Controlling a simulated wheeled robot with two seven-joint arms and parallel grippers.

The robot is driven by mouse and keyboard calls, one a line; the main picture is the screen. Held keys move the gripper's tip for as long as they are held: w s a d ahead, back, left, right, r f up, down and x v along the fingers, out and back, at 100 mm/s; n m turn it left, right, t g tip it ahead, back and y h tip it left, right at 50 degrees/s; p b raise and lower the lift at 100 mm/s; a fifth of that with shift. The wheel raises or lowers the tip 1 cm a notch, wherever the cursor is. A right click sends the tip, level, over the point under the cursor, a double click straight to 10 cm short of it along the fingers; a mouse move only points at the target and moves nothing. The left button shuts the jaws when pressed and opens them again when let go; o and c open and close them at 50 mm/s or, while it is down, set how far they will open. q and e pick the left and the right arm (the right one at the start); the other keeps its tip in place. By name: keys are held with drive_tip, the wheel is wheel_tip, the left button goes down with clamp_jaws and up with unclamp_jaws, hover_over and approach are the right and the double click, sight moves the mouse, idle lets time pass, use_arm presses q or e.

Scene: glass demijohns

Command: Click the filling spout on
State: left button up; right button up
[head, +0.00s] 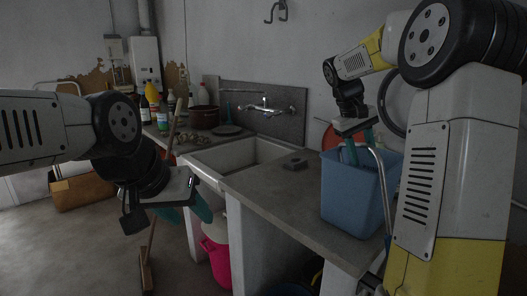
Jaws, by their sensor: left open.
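I cannot make out a filling spout for certain. A thin, curved metal tube (383,182) rises beside the blue bin (350,199) at the right end of the counter; I cannot tell whether it is the spout. My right gripper (359,150) points down at the bin's mouth, its teal fingers partly below the rim. The bin and the tube hide whether it holds anything. My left gripper (188,214) is open and empty, its teal fingers apart over the floor in front of the counter. No glass demijohn shows clearly.
The stone counter (285,205) has a sink (236,157) with a wall tap (268,106). A small dark block (294,163) lies between sink and bin. Bottles (163,116) and a pot (203,117) stand at the far end. A pink and white container (217,258) is under the counter.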

clamp_jaws()
drive_tip(key=shift+w+a+r, duration=0.15)
drive_tip(key=shift+a+r, duration=0.05)
drive_tip(key=shift+r, duration=0.6)
drive_tip(key=shift+w+a+r, duration=0.15)
drive_tip(key=shift+w+r, duration=0.05)
drive_tip(key=shift+r, duration=0.6)
drive_tip(key=shift+w+a+r, duration=0.15)
drive_tip(key=shift+a+r, duration=0.05)
drive_tip(key=shift+r, duration=0.6)
